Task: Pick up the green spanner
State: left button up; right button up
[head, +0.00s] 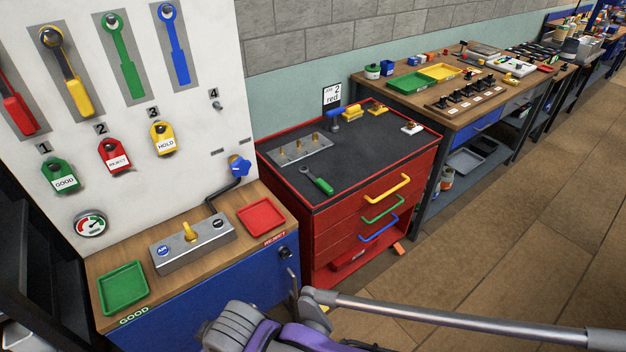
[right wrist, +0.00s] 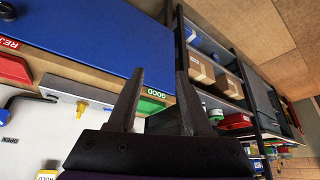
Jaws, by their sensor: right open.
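A spanner with a green handle and grey metal head (head: 318,181) lies on the dark top of the red tool cabinet (head: 345,225) in the head view. Part of my purple arm shows at the bottom of the head view, well below the spanner. My left gripper is not in view.
The wooden bench (head: 165,278) holds a green tray (head: 123,288), a red tray (head: 261,216) and a grey switch box (head: 192,242). A metal block with brass pegs (head: 300,147) stands behind the spanner.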

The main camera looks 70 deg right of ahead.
aim_at(322, 184)
jog(key=z, duration=2.3)
jog(key=i+l+u, duration=0.1)
jog(key=i+l, duration=0.95)
jog(key=i+l+u, duration=0.1)
jog(key=u, duration=1.6)
